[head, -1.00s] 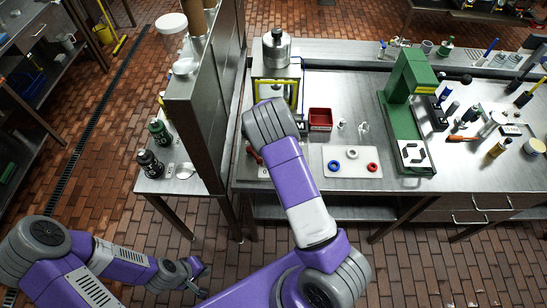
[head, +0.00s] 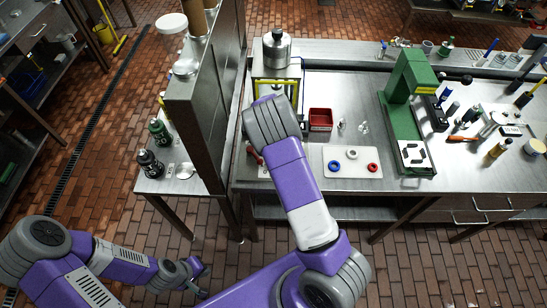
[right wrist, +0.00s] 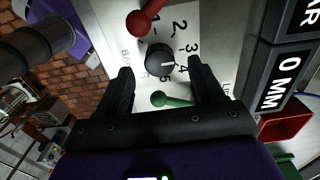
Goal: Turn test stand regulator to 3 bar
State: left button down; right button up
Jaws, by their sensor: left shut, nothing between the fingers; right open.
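The regulator knob (right wrist: 158,58) is black and round, on a pale panel in the right wrist view. The dial numbers 2, 3, 4 and 5 show around it. A white mark on the knob points toward the bottom of the picture, near the 5. My right gripper (right wrist: 160,70) is open, with one finger on each side of the knob; I cannot tell whether they touch it. In the head view my right arm hides the knob and the right gripper. My left gripper (head: 197,273) is shut and empty, low in front of the bench.
A red handle (right wrist: 146,18) and a green handle (right wrist: 171,100) flank the knob. On the bench (head: 350,95) are a red bin (head: 320,119), a white board (head: 343,175) with rings, and a green press (head: 405,100). A steel divider (head: 205,120) stands left.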

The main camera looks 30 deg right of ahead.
notch_tip(320, 180, up, 5)
